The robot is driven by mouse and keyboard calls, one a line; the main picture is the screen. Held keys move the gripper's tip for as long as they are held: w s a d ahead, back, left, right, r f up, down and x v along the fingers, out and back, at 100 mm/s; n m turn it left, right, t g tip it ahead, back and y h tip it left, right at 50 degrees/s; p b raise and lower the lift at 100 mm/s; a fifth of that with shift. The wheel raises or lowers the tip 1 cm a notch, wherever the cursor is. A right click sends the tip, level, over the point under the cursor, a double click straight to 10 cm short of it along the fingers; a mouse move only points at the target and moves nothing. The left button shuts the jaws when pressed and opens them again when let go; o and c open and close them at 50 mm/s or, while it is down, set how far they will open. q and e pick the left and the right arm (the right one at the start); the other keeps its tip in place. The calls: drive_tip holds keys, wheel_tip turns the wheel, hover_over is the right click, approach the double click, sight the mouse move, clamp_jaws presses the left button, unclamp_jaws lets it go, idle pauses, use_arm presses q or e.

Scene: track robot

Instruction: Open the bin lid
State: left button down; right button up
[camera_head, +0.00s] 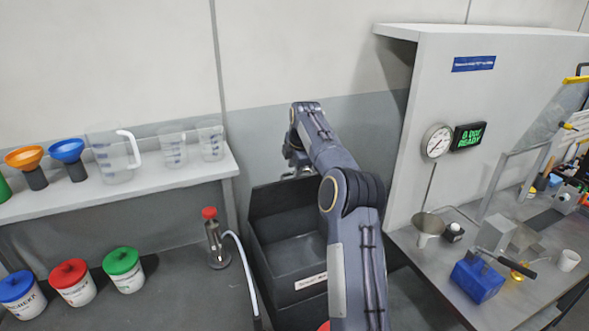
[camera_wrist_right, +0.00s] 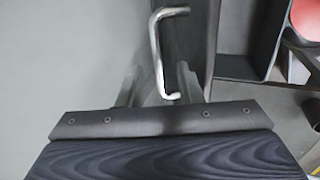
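The dark grey bin (camera_head: 262,262) stands below and behind my right arm, with a white label on its front and its inside showing. Its lid (camera_head: 280,197) stands raised at the back; in the right wrist view the lid (camera_wrist_right: 194,38) is a dark panel seen nearly edge-on. A bent metal handle (camera_wrist_right: 156,48) is fixed to it. My right gripper (camera_head: 294,160) is at the lid's upper edge. In the right wrist view its fingers (camera_wrist_right: 158,85) stand apart on either side of the handle's lower end, with gaps showing. My left gripper is out of view.
A shelf with beakers and funnels (camera_head: 160,182) is on the left, above several lidded jars (camera_head: 71,281). A cabinet and bench (camera_head: 470,230) with tools are on the right. The wall is close behind the lid.

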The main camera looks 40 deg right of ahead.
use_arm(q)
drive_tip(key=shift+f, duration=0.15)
use_arm(e)
drive_tip(key=v, duration=0.7)
drive_tip(key=shift+r, duration=0.15)
